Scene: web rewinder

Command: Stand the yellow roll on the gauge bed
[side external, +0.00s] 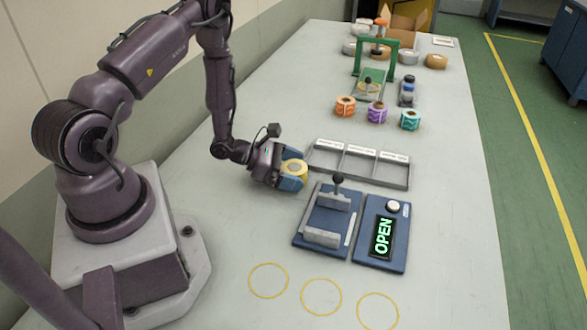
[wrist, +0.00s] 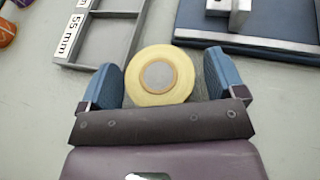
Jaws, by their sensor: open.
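The yellow roll (side external: 294,169) stands on the table just left of the gauge, end face up. In the wrist view the yellow roll (wrist: 160,76) sits between the two blue fingers, with a small gap visible on each side. My gripper (side external: 292,174) is open around it, low at the table; in the wrist view my gripper (wrist: 161,80) has its fingers spread. The gauge bed (side external: 328,215) is a blue plate with grey blocks and a black-knobbed lever, right of and nearer than the roll. It is empty. Its edge (wrist: 250,42) shows at the wrist view's top right.
A blue panel (side external: 381,236) beside the gauge reads OPEN. A grey three-compartment tray (side external: 358,164) lies behind, empty. Orange (side external: 345,106), purple (side external: 377,112) and teal (side external: 410,119) rolls stand farther back, before a green frame (side external: 393,62). Three yellow circles mark clear table in front.

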